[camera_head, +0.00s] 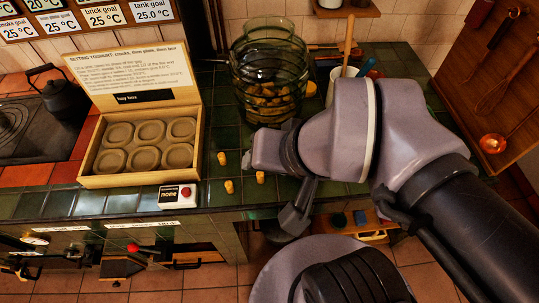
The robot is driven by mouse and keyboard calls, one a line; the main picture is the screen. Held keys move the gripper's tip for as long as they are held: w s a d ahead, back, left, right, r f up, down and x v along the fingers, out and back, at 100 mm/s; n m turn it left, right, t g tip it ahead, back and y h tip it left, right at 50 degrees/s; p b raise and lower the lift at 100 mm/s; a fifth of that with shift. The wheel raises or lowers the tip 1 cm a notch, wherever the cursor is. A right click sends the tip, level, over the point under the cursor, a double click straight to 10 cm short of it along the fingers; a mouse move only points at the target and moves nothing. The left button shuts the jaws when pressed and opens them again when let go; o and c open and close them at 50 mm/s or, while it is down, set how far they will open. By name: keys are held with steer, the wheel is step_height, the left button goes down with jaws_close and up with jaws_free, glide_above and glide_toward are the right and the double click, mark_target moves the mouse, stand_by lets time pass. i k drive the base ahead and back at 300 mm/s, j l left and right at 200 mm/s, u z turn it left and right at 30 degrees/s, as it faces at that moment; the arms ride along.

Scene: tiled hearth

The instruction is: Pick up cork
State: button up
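Three small orange-yellow corks lie on the green tiled counter left of my arm: one farther back (222,158), one near the front edge (229,186), and one close to my wrist (260,177). A large ribbed glass jar (270,65) behind them holds several similar orange-yellow pieces. My gripper (294,216) is a dark shape below my wrist, by the counter's front edge, to the right of the corks. It looks apart from them. My arm hides part of it, and its opening cannot be made out.
An open hay box (92,165) with round hollows stands left of the corks. A small white device with a red button (177,195) sits at the counter edge. A black kettle (60,92) is on the stove at far left. A pot with utensils (343,82) stands behind my arm.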

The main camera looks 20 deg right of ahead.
mark_target(261, 176)
steer(key=j+z, duration=0.15)
steer(key=z, duration=0.25)
steer(key=j+z, duration=0.15)
steer(key=z, duration=0.25)
steer(key=k+j+z, duration=0.1)
steer(key=z, duration=0.25)
steer(key=k+j+z, duration=0.1)
steer(key=z, duration=0.3)
